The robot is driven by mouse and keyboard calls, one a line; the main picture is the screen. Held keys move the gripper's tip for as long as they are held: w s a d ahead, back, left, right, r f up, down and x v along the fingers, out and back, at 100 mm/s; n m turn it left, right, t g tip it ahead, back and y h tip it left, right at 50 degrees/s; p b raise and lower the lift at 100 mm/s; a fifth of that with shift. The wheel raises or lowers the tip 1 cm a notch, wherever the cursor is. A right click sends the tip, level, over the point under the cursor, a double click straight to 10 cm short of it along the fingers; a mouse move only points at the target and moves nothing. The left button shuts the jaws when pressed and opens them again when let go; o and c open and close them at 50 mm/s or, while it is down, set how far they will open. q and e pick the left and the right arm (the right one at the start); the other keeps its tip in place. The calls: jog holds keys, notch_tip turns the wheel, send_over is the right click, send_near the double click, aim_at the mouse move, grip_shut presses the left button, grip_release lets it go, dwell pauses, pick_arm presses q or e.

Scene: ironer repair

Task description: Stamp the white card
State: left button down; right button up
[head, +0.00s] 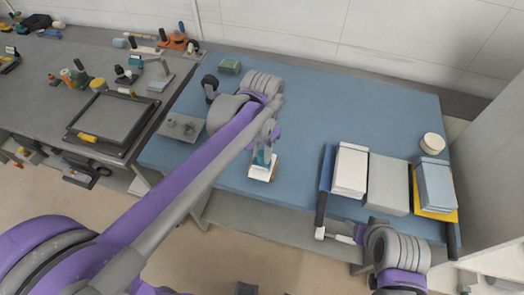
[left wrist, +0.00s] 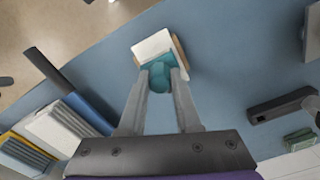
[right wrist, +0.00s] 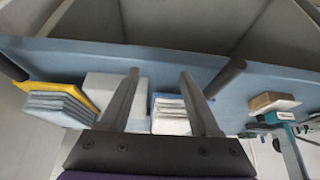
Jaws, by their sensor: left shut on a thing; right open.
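The white card (head: 258,174) lies on a small brown block (head: 276,166) near the front edge of the blue table. It also shows in the left wrist view (left wrist: 152,46). My left gripper (head: 267,145) is shut on a teal stamp (head: 262,157), which also shows between its fingers in the left wrist view (left wrist: 160,77). The stamp is over the card and covers part of it. I cannot tell whether it touches the card. My right gripper (right wrist: 160,76) is open and empty, at the table's front right, near the stacks.
A white stack (head: 350,170) on a blue base, a grey block (head: 388,185) and a blue-grey stack (head: 435,187) on a yellow base stand at the right. A round cream tub (head: 432,143) is behind them. The middle of the blue table (head: 330,115) is clear.

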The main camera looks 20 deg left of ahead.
pick_arm(q)
jog(key=shift+s+f+b, duration=0.1)
jog(key=shift+f+b, duration=0.2)
jog(key=shift+f, duration=0.25)
pick_arm(e)
jog(key=shift+s+f, duration=0.25)
jog(key=shift+f, duration=0.15)
dwell(0.8)
pick_arm(q)
jog(key=shift+r+p, duration=1.7)
jog(key=shift+r, duration=1.9)
pick_arm(e)
jog(key=w+r, duration=0.2)
jog(key=r, duration=0.3)
jog(key=shift+w, duration=0.4)
pick_arm(q)
jog(key=shift+f, duration=0.1)
pick_arm(e)
jog(key=shift+s, duration=0.15)
